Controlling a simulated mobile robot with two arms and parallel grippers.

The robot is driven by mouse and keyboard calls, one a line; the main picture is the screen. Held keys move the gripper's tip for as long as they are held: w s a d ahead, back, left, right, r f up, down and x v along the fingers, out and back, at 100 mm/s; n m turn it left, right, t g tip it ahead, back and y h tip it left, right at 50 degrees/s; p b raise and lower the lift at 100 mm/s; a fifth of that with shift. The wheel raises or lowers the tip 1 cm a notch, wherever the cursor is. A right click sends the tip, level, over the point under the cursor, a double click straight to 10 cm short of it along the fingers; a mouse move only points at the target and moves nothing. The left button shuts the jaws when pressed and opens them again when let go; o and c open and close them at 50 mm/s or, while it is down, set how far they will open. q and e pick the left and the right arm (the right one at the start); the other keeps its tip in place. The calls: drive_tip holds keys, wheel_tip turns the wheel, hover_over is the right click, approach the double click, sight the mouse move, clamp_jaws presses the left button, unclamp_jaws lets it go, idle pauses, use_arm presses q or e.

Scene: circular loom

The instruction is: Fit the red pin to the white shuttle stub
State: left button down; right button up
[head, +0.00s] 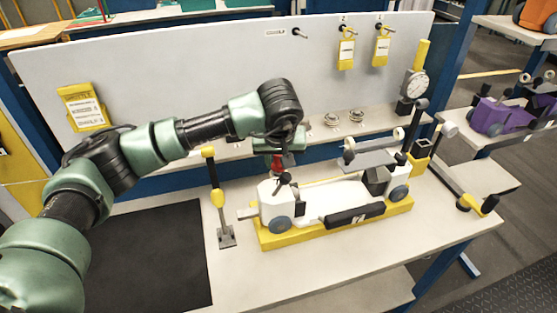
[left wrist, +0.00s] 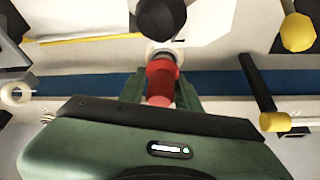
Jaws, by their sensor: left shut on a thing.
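My left gripper (head: 277,157) hangs over the left end of the white shuttle (head: 322,197), which lies on a yellow base (head: 335,230). It is shut on the red pin (head: 278,165). In the left wrist view the red pin (left wrist: 163,74) sits between the two green fingers. Its far end is at a grey round ring (left wrist: 158,53), close to a black knob (left wrist: 161,18). I cannot tell whether the pin touches the stub, which is mostly hidden behind the pin and gripper. My right gripper is not in view.
A yellow-and-black lever (head: 216,195) stands left of the shuttle. A dial gauge (head: 415,86) stands at the right. Metal rings (head: 331,119) lie on the back ledge.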

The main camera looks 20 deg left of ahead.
sight(278, 170)
use_arm(q)
drive_tip(key=c, duration=0.9)
unclamp_jaws()
drive_tip(key=shift+s+d+f, duration=0.1)
drive_tip(key=shift+s+f, duration=0.05)
drive_tip(key=shift+f, duration=0.25)
drive_tip(key=shift+w+a, duration=0.2)
drive_tip(key=shift+w, duration=0.05)
drive_tip(key=shift+b+v, duration=0.75)
drive_tip(key=shift+v, duration=3.15)
